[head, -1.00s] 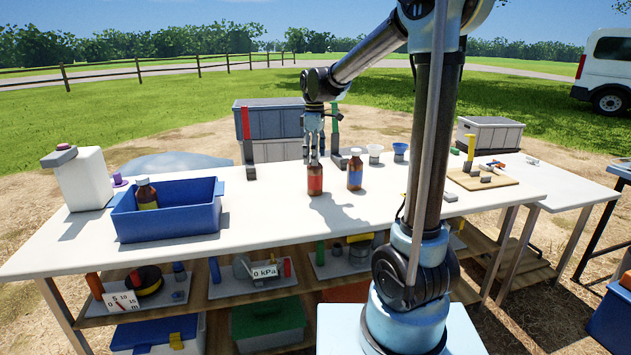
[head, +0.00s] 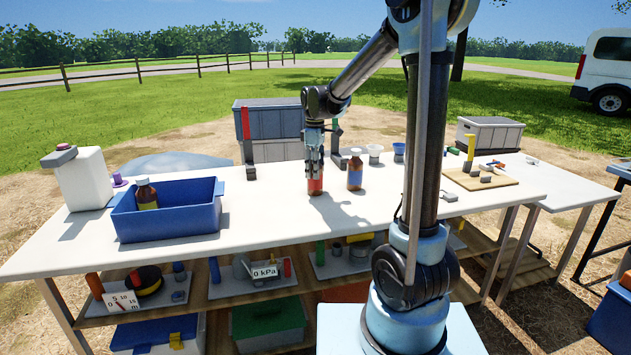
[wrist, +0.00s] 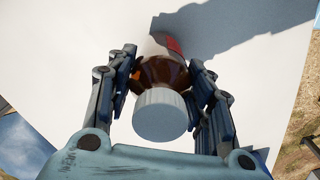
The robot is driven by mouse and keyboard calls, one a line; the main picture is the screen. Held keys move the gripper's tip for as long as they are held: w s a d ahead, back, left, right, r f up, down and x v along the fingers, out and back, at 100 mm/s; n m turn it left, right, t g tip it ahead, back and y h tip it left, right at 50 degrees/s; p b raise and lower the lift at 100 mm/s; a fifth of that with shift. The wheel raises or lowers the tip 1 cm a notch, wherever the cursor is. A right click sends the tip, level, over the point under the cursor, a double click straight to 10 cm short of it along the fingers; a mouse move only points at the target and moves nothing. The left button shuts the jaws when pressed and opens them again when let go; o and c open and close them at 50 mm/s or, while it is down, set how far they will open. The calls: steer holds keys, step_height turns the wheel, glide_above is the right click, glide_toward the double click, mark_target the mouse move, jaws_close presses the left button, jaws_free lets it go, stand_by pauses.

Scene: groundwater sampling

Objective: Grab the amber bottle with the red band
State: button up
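The amber bottle with the red band (head: 315,187) stands upright on the white table (head: 270,205). In the wrist view the bottle (wrist: 163,72) has a white cap (wrist: 160,115) and part of the red band shows. My gripper (head: 315,170) is lowered over its top from above, and the fingers hide its upper half in the head view. In the wrist view my gripper (wrist: 162,85) has its fingers on both sides of the bottle, open, with a small gap appearing between the fingers and the glass. A second amber bottle with a blue band (head: 355,172) stands just to the right.
A blue bin (head: 170,222) on the left holds another amber bottle (head: 146,193). A white jug (head: 82,178) stands at the far left. Small cups (head: 374,153) and a cutting board (head: 481,180) are to the right. The table front is clear.

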steer(key=shift+c, duration=0.8)
